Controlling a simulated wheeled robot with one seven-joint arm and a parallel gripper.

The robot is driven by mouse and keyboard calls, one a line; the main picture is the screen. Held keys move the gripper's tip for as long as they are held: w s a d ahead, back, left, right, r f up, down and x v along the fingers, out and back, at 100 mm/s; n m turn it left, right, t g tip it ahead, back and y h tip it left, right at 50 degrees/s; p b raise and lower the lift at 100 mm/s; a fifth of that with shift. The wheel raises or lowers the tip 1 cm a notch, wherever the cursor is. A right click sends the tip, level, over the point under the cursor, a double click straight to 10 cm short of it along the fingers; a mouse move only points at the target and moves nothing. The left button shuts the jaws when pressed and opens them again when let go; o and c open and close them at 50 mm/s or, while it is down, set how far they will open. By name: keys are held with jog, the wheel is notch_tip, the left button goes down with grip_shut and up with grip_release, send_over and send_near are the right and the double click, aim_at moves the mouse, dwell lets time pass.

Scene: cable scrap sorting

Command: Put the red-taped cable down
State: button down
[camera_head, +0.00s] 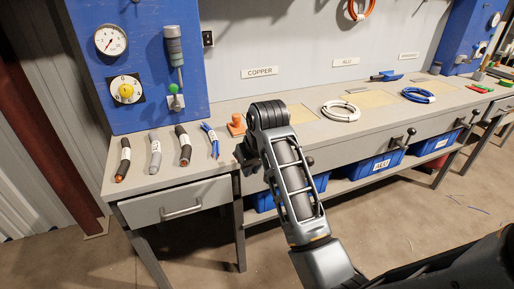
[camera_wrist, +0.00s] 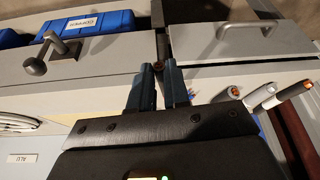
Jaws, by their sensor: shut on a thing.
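In the wrist view my gripper (camera_wrist: 158,67) has its two dark blue fingers close together over the bench's front strip. A small reddish-brown bit of the red-taped cable (camera_wrist: 159,74) shows between them. The rest of that cable is hidden by the fingers and gripper body, and I cannot make out its tape. In the head view my arm covers most of the gripper, in front of the bench near the drawer gap. I cannot tell whether the cable touches the bench (camera_head: 219,115).
A white coil (camera_head: 341,111) and blue coil (camera_head: 418,95) lie farther right. Blue bins (camera_head: 375,166) sit below.

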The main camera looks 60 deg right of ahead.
jog(key=s+a+f+n+y, duration=0.1)
jog(key=a+f+n, duration=0.1)
jog(key=a+f, duration=1)
jog(key=s+a+f+n+y, duration=0.1)
jog(key=s+a+f+n, duration=0.1)
jog(key=a+f, duration=1)
notch_tip(320, 180, down, 5)
jog(key=shift+s+a+f+n+t, duration=0.2)
jog(key=shift+n+t, duration=0.1)
jog(key=shift+n, duration=0.4)
